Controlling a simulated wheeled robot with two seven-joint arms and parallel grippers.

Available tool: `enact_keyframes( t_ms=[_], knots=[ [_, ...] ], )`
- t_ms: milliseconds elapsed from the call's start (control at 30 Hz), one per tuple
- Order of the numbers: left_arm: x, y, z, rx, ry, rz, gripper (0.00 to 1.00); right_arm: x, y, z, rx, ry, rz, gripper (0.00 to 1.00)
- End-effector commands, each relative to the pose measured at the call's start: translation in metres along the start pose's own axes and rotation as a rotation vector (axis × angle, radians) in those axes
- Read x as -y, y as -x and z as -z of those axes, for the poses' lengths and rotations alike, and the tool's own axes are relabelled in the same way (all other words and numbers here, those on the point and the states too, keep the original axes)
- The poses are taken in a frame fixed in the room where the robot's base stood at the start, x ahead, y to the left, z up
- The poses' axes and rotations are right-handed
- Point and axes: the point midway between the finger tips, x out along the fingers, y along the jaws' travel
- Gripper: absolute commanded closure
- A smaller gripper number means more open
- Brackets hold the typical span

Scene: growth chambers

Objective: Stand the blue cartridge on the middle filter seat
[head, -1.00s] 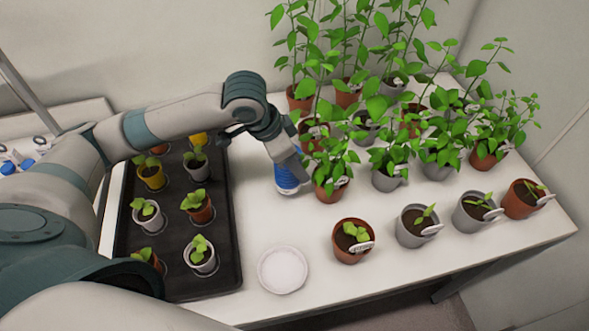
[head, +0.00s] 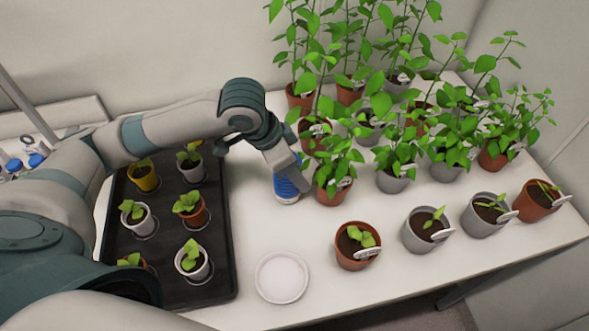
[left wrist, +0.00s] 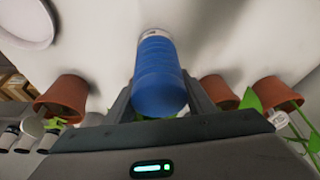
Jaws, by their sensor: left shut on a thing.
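The blue cartridge (head: 287,190), ribbed with a white end, is upright or nearly so at the table's middle. My left gripper (head: 294,174) is shut on it from above. I cannot tell whether its base touches the table. In the left wrist view the cartridge (left wrist: 158,75) sits between the two fingers (left wrist: 160,98), its white end pointing away. I cannot make out any filter seat in these views. My right gripper is out of view.
A black tray (head: 222,268) of potted seedlings is left of the cartridge. A white saucer (head: 282,277) lies in front. Leafy potted plants (head: 333,180) crowd close on the right. Blue-capped items (head: 30,160) stand at the far left.

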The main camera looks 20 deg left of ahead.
Motion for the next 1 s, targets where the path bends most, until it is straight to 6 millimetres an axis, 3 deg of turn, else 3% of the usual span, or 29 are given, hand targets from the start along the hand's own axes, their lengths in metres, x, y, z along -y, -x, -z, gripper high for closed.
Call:
enact_keyframes(
  t_ms=[67,100,167,667,1000],
  knots=[
    [0.0,-0.002,-0.001,0.001,0.0,-0.001,0.76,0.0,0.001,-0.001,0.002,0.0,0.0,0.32],
    [0.0,-0.002,-0.001,0.0,0.0,-0.001,0.46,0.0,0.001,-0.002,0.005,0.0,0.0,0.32],
    [0.0,-0.002,-0.001,0.0,0.0,-0.001,0.32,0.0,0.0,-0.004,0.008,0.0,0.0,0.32],
    [0.0,0.006,0.001,-0.001,0.0,0.0,0.32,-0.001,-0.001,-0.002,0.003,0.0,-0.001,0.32],
    [0.001,0.054,0.001,-0.002,0.0,0.003,0.32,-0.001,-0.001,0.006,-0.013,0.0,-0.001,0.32]
  ],
)
